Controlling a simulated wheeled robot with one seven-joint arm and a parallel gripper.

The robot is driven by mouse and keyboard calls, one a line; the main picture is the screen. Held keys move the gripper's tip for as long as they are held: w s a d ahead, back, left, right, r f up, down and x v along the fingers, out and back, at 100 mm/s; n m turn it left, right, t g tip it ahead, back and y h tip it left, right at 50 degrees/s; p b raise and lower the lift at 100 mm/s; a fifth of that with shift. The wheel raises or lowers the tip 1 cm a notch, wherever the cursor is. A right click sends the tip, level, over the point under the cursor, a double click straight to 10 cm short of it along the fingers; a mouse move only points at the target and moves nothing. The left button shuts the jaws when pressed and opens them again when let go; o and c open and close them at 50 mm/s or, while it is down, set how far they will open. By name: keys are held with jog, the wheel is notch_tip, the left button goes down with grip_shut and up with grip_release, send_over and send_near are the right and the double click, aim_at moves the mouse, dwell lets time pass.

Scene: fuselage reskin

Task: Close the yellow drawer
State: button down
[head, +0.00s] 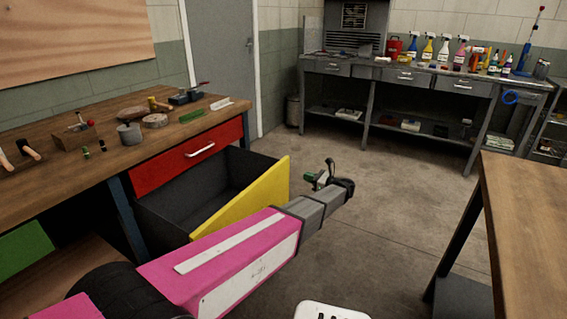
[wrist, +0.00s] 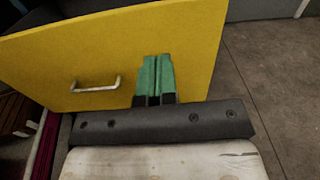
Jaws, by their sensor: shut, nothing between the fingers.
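The yellow drawer (head: 247,195) is pulled far out from under the workbench, below the red drawer, and its dark inside looks empty. In the wrist view its yellow front (wrist: 60,58) fills the upper part, with a metal handle (wrist: 96,85) left of my fingers. My gripper (wrist: 153,62) is shut and empty, its green fingertips together in front of the yellow face, right of the handle. I cannot tell whether they touch it. In the head view my gripper (head: 312,177) shows past the drawer's right edge, and my pink arm hides the lower part of the front.
The red drawer (head: 187,158) above is closed. Tools and wooden pieces lie on the left workbench (head: 133,150). A wooden table (head: 527,205) stands at the right. A grey bench (head: 410,78) with spray bottles is at the back. The concrete floor (head: 400,180) between them is clear.

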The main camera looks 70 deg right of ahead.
send_near(279, 166)
jog(key=x, duration=0.7)
jog(key=shift+w, duration=0.3)
jog(key=shift+w, duration=0.1)
jog(key=x, duration=2.9)
jog(key=shift+w, duration=0.2)
jog(key=shift+w+d, duration=0.1)
jog(key=shift+d, duration=0.05)
